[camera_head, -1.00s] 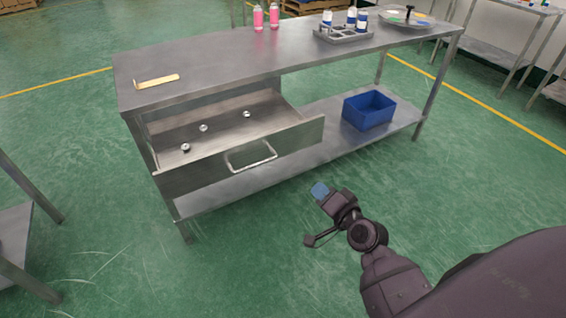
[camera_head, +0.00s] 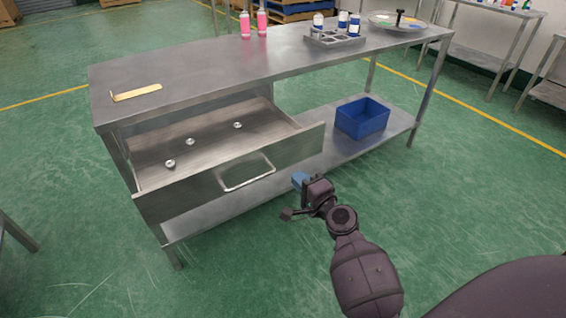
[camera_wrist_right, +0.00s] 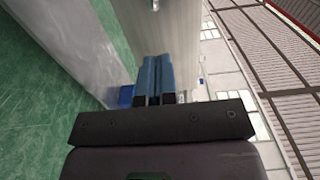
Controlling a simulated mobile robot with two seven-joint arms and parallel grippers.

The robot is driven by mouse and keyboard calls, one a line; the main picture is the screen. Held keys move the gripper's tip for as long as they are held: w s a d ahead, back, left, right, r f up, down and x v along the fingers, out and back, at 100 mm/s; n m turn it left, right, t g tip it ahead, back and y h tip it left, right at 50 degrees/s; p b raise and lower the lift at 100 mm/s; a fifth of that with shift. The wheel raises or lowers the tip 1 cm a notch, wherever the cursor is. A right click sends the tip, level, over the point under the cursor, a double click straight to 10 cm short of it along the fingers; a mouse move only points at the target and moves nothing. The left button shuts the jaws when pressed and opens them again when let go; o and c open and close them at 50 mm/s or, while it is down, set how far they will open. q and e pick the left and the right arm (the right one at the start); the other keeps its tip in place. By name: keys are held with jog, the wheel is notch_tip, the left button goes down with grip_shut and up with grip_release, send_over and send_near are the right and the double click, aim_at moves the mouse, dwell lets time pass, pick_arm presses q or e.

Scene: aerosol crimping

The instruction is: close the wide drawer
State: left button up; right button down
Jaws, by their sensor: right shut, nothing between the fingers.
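The wide drawer (camera_head: 295,148) under the steel table is pulled out, with a bar handle (camera_head: 247,174) on its front. Several small metal parts, one of them a valve-like piece (camera_head: 190,142), lie on the drawer floor. My right gripper (camera_head: 299,179) is in front of the drawer, to the right of the handle and a little lower in the picture. Its blue fingers (camera_wrist_right: 154,80) are together and empty in the right wrist view, with a grey metal surface beyond them. I cannot tell whether they touch the drawer front. My left gripper is not in view.
The steel table (camera_head: 210,75) holds a yellow strip (camera_head: 137,92), pink bottles (camera_head: 262,22), a grey rack (camera_head: 335,40) with blue-and-white cans and a round plate (camera_head: 397,23). A blue bin (camera_head: 362,117) stands on the lower shelf. Green floor (camera_head: 240,265) in front is clear.

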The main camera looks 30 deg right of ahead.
aim_at(278, 158)
jog(key=w, duration=0.7)
jog(key=shift+a+f, duration=0.1)
jog(key=shift+w, duration=0.5)
pick_arm(q)
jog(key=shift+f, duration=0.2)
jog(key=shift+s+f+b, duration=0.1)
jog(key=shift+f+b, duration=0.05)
jog(key=shift+b, duration=0.15)
pick_arm(e)
jog(key=shift+w, duration=0.1)
